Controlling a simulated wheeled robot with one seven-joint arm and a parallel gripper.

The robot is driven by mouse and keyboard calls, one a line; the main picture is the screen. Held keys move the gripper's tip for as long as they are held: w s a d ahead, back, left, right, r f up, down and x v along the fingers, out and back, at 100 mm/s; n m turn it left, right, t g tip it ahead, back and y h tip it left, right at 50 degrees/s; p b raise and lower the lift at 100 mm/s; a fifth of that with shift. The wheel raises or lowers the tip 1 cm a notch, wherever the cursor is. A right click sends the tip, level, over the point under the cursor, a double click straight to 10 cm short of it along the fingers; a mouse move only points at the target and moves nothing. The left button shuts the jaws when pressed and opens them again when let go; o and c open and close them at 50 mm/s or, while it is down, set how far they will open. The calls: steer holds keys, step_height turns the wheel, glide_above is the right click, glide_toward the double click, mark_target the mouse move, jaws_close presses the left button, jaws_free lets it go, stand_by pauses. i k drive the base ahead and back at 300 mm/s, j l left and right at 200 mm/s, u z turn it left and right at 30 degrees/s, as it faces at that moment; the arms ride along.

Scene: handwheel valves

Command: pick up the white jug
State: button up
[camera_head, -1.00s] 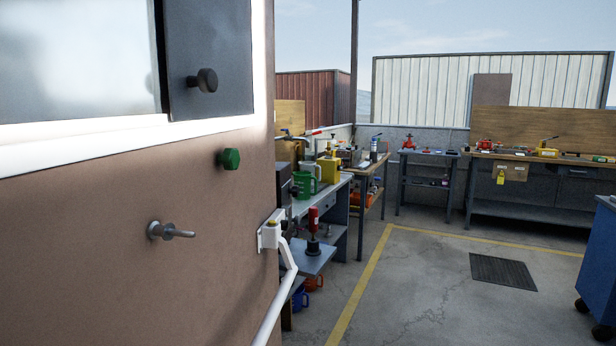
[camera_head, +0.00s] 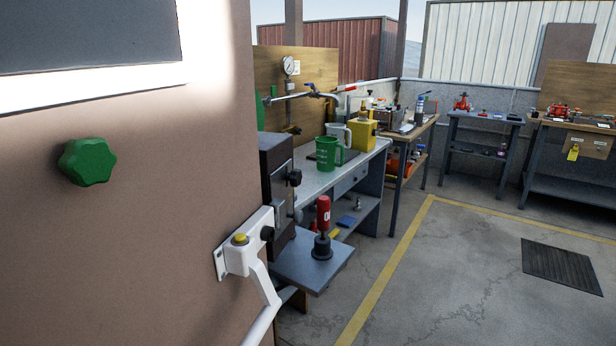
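A white jug (camera_head: 338,134) stands on the grey workbench (camera_head: 365,160) along the left side, beyond the door. A green jug (camera_head: 328,153) stands in front of it and hides its lower part. A yellow can (camera_head: 362,132) stands close on its right. My gripper is not in view.
A brown door or panel (camera_head: 110,240) fills the near left, with a green knob (camera_head: 87,162) and a white handle (camera_head: 250,262) jutting out.

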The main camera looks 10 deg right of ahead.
mark_target(338, 130)
steer(key=i+l+z, duration=0.25)
steer(key=i, duration=0.6)
steer(key=i+z, duration=0.25)
steer(key=i, duration=1.75)
steer(key=i+z, duration=0.1)
steer(key=i, duration=1)
